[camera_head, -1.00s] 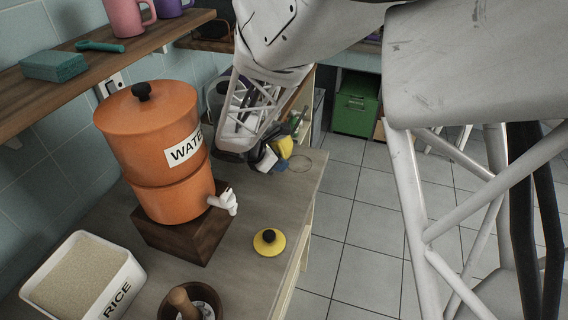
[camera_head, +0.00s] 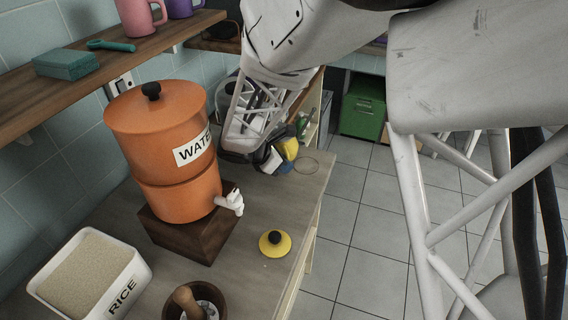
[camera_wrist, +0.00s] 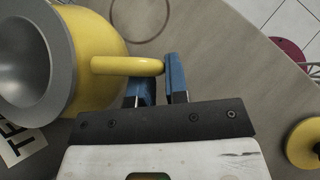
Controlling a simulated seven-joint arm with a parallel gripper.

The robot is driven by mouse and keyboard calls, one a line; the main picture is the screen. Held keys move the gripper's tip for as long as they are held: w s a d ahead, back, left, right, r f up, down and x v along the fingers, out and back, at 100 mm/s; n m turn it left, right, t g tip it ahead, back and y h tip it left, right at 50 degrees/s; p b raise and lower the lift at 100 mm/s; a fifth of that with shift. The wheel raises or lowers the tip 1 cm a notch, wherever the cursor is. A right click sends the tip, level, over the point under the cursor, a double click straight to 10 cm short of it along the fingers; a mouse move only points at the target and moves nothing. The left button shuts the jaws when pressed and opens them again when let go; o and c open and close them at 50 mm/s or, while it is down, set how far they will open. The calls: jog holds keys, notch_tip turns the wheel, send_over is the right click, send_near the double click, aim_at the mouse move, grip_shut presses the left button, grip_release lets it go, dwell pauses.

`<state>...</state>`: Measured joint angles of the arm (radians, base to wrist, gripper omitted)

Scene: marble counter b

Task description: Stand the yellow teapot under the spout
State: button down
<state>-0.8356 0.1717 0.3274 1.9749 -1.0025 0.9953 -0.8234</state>
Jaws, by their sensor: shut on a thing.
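The yellow teapot (camera_wrist: 95,50) shows in the wrist view with its grey inside open, no lid on it. My gripper (camera_wrist: 158,82) has its blue fingers shut on the teapot's handle (camera_wrist: 125,66). In the head view only a bit of the teapot (camera_head: 289,149) shows beside my gripper (camera_head: 271,160), at the far end of the counter; my arm hides most of it. The white spout (camera_head: 232,202) sticks out to the right from the orange water dispenser (camera_head: 160,150), nearer than the teapot. The counter below the spout is bare.
The yellow lid with a black knob (camera_head: 275,243) lies on the counter near its right edge. A wooden block (camera_head: 190,235) bears the dispenser. A rice bin (camera_head: 90,275) and a mortar with pestle (camera_head: 197,300) stand in front. A shelf (camera_head: 110,65) overhangs the left.

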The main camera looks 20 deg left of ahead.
jog(key=shift+f, duration=0.45)
jog(key=c, duration=1.1)
grip_release()
jog(key=shift+o, duration=0.2)
